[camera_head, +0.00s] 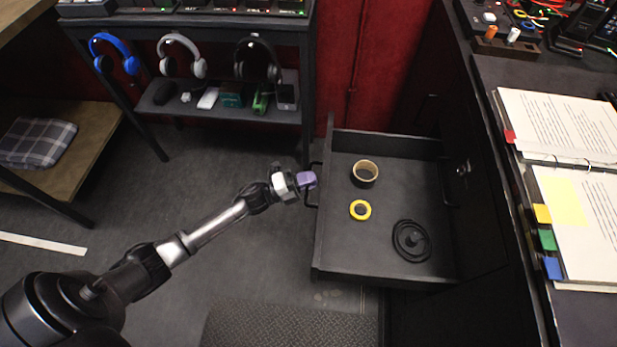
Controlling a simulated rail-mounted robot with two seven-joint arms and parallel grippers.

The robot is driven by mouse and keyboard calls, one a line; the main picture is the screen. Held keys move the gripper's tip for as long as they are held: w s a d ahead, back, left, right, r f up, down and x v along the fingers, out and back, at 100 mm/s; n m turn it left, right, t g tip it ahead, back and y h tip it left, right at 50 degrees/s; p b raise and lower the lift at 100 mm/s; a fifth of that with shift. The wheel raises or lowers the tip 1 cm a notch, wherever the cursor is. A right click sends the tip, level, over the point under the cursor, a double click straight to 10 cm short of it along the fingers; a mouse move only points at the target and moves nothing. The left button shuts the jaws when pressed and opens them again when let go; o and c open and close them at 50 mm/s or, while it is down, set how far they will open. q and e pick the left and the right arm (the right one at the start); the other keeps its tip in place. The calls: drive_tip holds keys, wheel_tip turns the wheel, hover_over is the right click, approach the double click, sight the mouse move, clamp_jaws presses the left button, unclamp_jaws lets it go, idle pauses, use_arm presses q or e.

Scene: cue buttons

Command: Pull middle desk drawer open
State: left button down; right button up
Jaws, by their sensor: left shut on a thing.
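A black desk drawer (391,225) stands pulled out from the desk on the right, its inside in full view. It holds a roll of tape (365,173), a yellow ring-shaped roll (360,210) and a coiled black cable (411,240). The drawer's dark handle (312,186) is on its front panel, facing left. My left gripper (308,181), with purple fingertips, is at this handle and shut on it. The fingers hide part of the handle. My right gripper is not in view.
The desk top (560,315) with an open binder (565,130) is on the right. A shelf (215,110) with headphones and small devices stands at the back left. A wooden bench with a folded plaid cloth (38,143) is at far left. The floor left of the drawer is clear.

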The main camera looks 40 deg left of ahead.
use_arm(q)
drive_tip(key=shift+s+a, duration=0.15)
drive_tip(key=shift+a, duration=0.05)
idle(0.3)
drive_tip(key=c, duration=1.2)
unclamp_jaws()
drive_tip(key=p+v, duration=0.3)
drive_tip(key=v, duration=1)
drive_tip(key=shift+s+a, duration=0.3)
drive_tip(key=shift+f, duration=0.1)
